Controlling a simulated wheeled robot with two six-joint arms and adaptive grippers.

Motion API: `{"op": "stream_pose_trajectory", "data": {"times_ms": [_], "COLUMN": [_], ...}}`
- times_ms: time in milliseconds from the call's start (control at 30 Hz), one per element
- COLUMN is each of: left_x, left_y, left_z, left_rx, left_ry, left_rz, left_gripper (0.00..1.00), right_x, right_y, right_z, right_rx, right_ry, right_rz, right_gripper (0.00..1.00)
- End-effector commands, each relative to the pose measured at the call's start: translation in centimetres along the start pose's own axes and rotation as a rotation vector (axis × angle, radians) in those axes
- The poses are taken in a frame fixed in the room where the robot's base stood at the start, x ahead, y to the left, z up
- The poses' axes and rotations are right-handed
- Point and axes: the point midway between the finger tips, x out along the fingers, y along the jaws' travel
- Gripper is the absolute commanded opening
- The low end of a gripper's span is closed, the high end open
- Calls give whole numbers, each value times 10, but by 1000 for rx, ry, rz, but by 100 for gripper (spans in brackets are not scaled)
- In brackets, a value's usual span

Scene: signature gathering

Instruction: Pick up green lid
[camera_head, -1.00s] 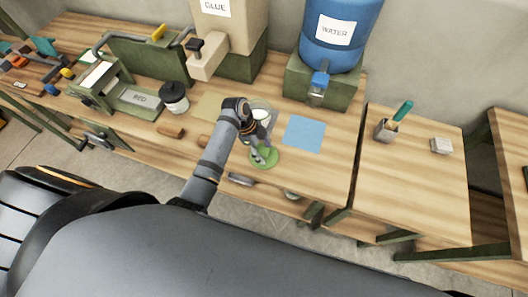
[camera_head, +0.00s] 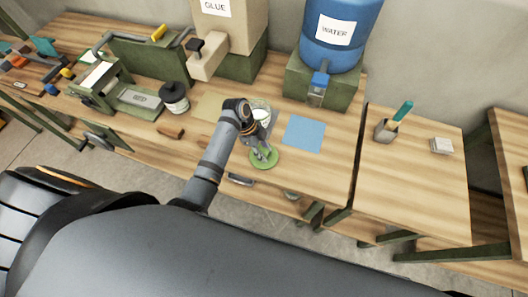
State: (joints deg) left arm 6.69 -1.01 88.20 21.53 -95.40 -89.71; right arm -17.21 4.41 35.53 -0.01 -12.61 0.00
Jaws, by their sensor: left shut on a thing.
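The green lid (camera_head: 265,163) is a flat green disc near the front edge of the workbench. My left gripper (camera_head: 263,155) is over it, with its fingers closed on the lid's middle. I cannot tell whether the lid touches the bench top. A whitish open container (camera_head: 261,116) stands just behind the gripper, partly hidden by my left arm. My right gripper does not show.
A blue square sheet (camera_head: 304,133) lies right of the lid. The blue water barrel (camera_head: 338,36) and glue box (camera_head: 233,24) stand behind. A black-lidded jar (camera_head: 174,97) is to the left. A side table (camera_head: 420,185) is at the right.

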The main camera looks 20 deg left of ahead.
Motion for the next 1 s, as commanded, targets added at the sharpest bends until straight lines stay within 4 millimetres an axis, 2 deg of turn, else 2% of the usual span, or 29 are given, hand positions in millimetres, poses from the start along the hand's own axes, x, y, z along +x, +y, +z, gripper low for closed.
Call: {"op": "stream_pose_trajectory", "data": {"times_ms": [133, 200, 433, 600, 800, 1000], "left_x": [-10, -22, -95, -124, -144, -152], "left_y": [-2, -2, 39, 75, 94, 103], "left_z": [-4, -9, 1, 22, 32, 35], "left_rx": [3, 4, 7, 5, 2, 2], "left_ry": [0, 0, -11, -15, -10, -4], "left_rz": [-6, -9, -8, 1, -2, -3], "left_gripper": [10, 10, 10, 10, 10, 10], "right_x": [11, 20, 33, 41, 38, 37], "right_y": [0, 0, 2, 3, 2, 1], "right_z": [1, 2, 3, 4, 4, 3], "right_rx": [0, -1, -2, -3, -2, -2], "right_ry": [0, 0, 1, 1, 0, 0], "right_rz": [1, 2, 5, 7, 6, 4], "right_gripper": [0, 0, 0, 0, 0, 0]}}
